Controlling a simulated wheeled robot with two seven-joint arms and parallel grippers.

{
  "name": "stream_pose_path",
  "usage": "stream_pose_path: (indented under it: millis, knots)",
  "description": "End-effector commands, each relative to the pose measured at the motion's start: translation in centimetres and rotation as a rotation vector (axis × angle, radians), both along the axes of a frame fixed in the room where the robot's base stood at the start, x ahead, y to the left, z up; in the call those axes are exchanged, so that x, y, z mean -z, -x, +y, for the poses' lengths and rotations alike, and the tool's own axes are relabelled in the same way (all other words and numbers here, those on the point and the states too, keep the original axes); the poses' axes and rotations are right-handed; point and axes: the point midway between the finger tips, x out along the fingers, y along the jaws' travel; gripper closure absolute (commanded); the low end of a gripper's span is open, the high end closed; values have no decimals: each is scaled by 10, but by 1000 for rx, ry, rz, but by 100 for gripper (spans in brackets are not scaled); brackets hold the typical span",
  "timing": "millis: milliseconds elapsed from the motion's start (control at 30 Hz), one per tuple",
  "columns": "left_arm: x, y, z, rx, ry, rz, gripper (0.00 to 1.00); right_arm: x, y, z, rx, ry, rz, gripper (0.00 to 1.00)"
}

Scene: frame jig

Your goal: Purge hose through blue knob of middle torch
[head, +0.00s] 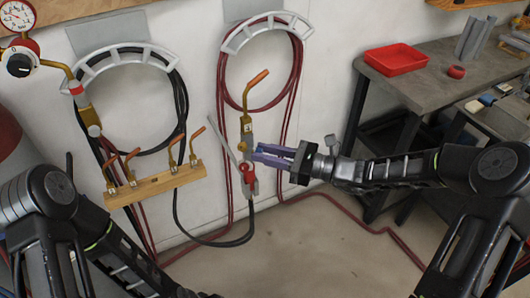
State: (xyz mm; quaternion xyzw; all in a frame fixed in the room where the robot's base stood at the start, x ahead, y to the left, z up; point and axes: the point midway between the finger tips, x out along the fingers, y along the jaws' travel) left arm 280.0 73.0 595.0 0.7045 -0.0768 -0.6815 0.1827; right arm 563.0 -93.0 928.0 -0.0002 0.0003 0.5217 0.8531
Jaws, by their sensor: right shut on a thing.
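The middle torch (247,125) hangs upright on the white wall, with a copper tip at its top and a brass body. A red knob (248,180) shows at its lower end. My right gripper (258,153) reaches in from the right, its purple-blue fingers shut at the torch's valve end, just above the red knob. The blue knob is not plainly visible; the fingers cover that spot, so the exact grip is hard to see. A dark hose (215,244) and a red hose run down from the torch. My left arm is at the lower left; its gripper is out of view.
Coiled red hose (293,80) hangs on a white holder above the torch. Another torch (86,115) and black hose coil hang at left. A wooden rack (155,185) holds several copper tips. A workbench (430,78) with a red tray (396,60) stands right. Red hose crosses the floor.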

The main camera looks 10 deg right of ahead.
Motion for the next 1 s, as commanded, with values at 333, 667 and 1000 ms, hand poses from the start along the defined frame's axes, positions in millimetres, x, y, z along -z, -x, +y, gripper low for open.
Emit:
stream_pose_path:
  millis: [333, 667, 1000]
  knots:
    - [15, 0, 0, 0, 0, -1, 55, 3, 0, 0, 0, 70, -135, 100]
    - [18, 0, 0, 0, 0, -1, 55, -1, 0, 0, 0, 115, -222, 100]
    - [18, 0, 0, 0, 0, -1, 55, 0, 0, 0, 0, 114, -220, 55]
